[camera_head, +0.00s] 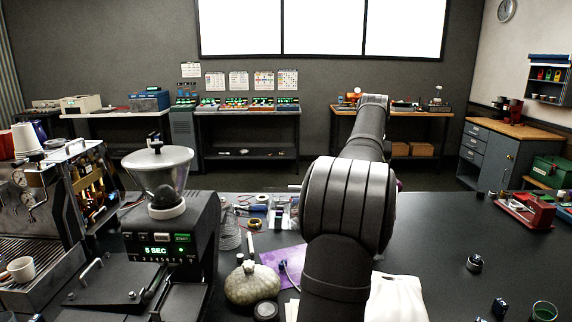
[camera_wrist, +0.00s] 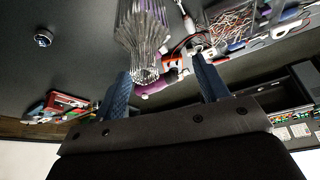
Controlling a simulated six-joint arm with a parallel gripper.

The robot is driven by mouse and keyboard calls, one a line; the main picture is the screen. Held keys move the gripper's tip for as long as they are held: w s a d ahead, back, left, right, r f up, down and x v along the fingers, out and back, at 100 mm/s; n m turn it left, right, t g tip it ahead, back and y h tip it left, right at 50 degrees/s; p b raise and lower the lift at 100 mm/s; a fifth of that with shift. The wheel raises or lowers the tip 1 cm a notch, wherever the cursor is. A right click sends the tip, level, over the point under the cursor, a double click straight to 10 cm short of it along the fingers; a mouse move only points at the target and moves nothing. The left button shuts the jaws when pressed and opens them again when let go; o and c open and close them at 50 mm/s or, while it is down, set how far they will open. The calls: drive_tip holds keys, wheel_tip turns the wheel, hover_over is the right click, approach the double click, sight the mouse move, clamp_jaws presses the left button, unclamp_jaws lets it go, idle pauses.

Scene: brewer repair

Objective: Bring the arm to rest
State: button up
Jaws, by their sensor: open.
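My gripper (camera_wrist: 163,86) shows in the wrist view as two blue fingers set well apart. It is open, and I see nothing clamped between the fingers. A clear ribbed cylinder (camera_wrist: 143,40) lies beyond the fingertips, its end overlapping the gap in the picture; I cannot tell how far off it is. In the head view my arm rises from the bottom centre over the black worktable (camera_head: 470,260) and reaches away from the camera; the gripper is hidden there behind the arm.
A grinder (camera_head: 165,240) and an espresso machine (camera_head: 50,215) stand at left. A round beige object (camera_head: 252,285), a purple mat (camera_head: 285,262) and a white cloth-like item (camera_head: 398,298) lie near the arm. The table right of the arm is mostly clear.

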drive_tip(key=w+a+r+n, duration=0.1)
drive_tip(key=a, duration=0.5)
drive_tip(key=shift+w+a+r, duration=0.2)
drive_tip(key=shift+w+r, duration=0.05)
drive_tip(key=shift+w, duration=0.05)
drive_tip(key=o, duration=0.7)
drive_tip(key=s+d+f+m+g+h, duration=0.1)
drive_tip(key=s+d+f+m, duration=0.3)
drive_tip(key=s+d, duration=0.75)
drive_tip(key=s+d+f+m+g+h, duration=0.1)
drive_tip(key=s+d+f+m+g, duration=0.15)
drive_tip(key=s+d+m, duration=0.85)
drive_tip(key=s+d+f+g+h, duration=0.1)
drive_tip(key=s+d+f, duration=0.45)
drive_tip(key=d, duration=1.25)
drive_tip(key=shift+m, duration=0.3)
drive_tip(key=x, duration=0.3)
drive_tip(key=s+x, duration=0.1)
drive_tip(key=x, duration=0.1)
drive_tip(key=s+x, duration=0.1)
drive_tip(key=x, duration=0.2)
drive_tip(key=shift+d+f, duration=0.1)
drive_tip(key=shift+d, duration=0.35)
drive_tip(key=v, duration=1)
drive_tip(key=shift+s+a+f, duration=0.1)
drive_tip(key=shift+s+a, duration=0.05)
drive_tip(key=shift+a, duration=0.05)
